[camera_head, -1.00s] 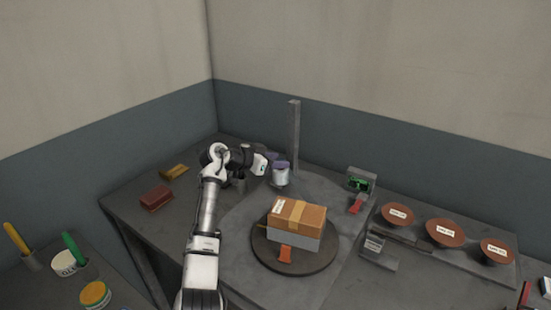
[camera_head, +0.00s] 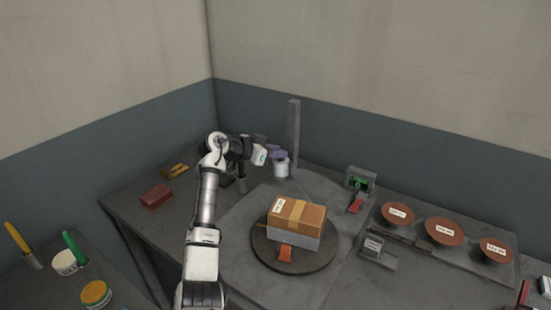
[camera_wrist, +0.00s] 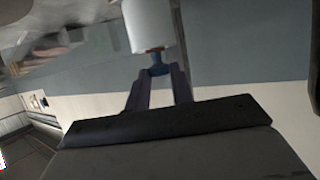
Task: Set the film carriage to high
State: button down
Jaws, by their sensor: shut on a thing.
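The film carriage carries a white film roll (camera_head: 281,168) beside the grey upright mast (camera_head: 294,135) at the back of the bench. In the wrist view the white roll (camera_wrist: 150,25) has a red collar and a blue knob (camera_wrist: 158,69) at its end. My gripper (camera_head: 275,152) is at the roll's top end in the head view. In the wrist view, my gripper's two purple-grey fingers (camera_wrist: 160,76) are shut on the blue knob. The roll hangs partway up the mast, in its lower half. The carriage's joint to the mast is hidden.
A taped carton (camera_head: 298,214) sits on the round turntable (camera_head: 262,258) in front of the mast. A small control box (camera_head: 361,178) with a green face stands to the right. Brown dishes (camera_head: 444,231) are farther right. A red-brown block (camera_head: 155,197) lies at left.

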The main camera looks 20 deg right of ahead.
jog(key=shift+r, duration=0.9)
jog(key=c, duration=1.3)
grip_release()
jog(key=shift+r, duration=0.1)
jog(key=shift+o, duration=0.2)
jog(key=shift+f, duration=0.2)
jog(key=b+v, duration=0.4)
jog(key=v, duration=1)
